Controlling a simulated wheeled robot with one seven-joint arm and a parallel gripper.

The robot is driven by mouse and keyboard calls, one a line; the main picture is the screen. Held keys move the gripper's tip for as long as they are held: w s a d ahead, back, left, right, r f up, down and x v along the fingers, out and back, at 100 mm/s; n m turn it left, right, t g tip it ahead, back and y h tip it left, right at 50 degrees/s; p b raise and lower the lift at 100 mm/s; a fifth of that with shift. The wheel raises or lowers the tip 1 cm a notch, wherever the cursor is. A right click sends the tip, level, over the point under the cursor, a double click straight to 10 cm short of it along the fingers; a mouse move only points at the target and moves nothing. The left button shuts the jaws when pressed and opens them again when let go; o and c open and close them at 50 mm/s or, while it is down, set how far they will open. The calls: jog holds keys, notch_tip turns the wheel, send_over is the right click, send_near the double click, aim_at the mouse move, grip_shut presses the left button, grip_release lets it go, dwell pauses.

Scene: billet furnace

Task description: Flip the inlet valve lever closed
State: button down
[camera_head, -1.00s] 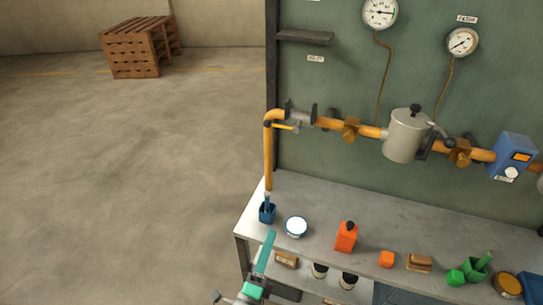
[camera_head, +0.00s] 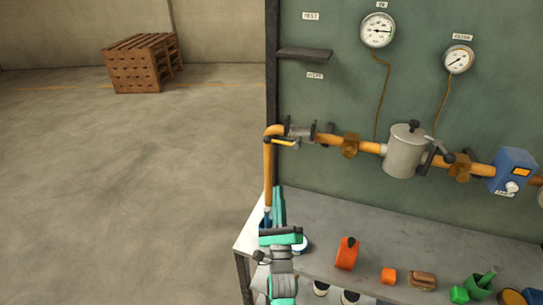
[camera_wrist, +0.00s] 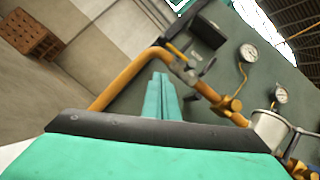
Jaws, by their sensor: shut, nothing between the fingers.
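The inlet valve (camera_head: 300,133) sits on the yellow pipe (camera_head: 268,175) at the left end of the panel. Its yellow lever (camera_head: 284,142) points left, roughly along the horizontal pipe. In the wrist view the lever (camera_wrist: 177,51) shows just above and right of my fingertips. My gripper (camera_head: 279,192) is shut and empty, with its green fingers pointing up beside the vertical pipe, below the lever and apart from it. The shut fingers also show in the wrist view (camera_wrist: 160,80).
My arm partly hides a white-lidded tin (camera_head: 301,244). A filter canister (camera_head: 404,155) stands right of the valve.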

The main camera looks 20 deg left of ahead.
jog(key=shift+w+a, duration=0.1)
dwell(0.3)
send_near(280, 142)
jog(key=shift+w+a+f, duration=1.3)
jog(key=shift+w+a, duration=0.1)
jog(key=shift+w, duration=0.9)
jog(key=shift+w+a+r, duration=0.25)
jog(key=shift+a+r, duration=0.3)
jog(key=shift+r, duration=0.3)
jog(key=shift+w+a+r, duration=0.3)
jog(key=shift+a+r, duration=0.25)
jog(key=shift+r, duration=0.3)
jog(key=shift+r, duration=0.1)
jog(key=shift+r+m, duration=0.1)
jog(key=shift+m, duration=0.2)
